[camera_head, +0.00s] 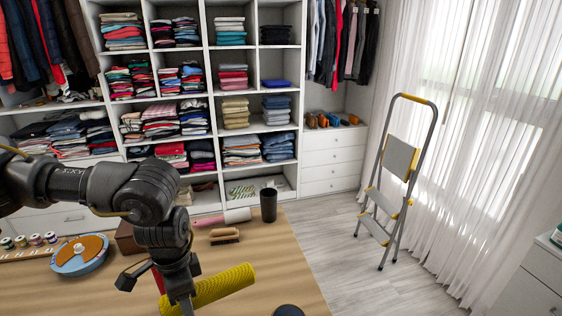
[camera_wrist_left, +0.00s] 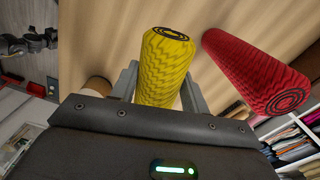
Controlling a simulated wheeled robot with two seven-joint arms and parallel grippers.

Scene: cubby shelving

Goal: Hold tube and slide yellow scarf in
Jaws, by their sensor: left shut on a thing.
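My left gripper (camera_head: 183,303) is shut on the rolled yellow scarf (camera_head: 222,287), which slants up to the right at the table's front. In the left wrist view the yellow scarf (camera_wrist_left: 163,63) lies between the two fingers (camera_wrist_left: 161,88), its spiral end facing away from the palm. A dark upright cylinder (camera_head: 268,206) stands near the table's far right corner; I cannot tell whether it is the tube. A tan round thing (camera_wrist_left: 97,86) is partly hidden behind the palm in the wrist view. My right gripper cannot be made out.
A red roll (camera_wrist_left: 258,75) lies beside the yellow scarf. A brush (camera_head: 225,236), a lint roller (camera_head: 224,218) and a blue round box (camera_head: 80,254) are on the wooden table (camera_head: 290,245). Cubby shelves (camera_head: 207,75) stand behind; a stepladder (camera_head: 397,165) stands right.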

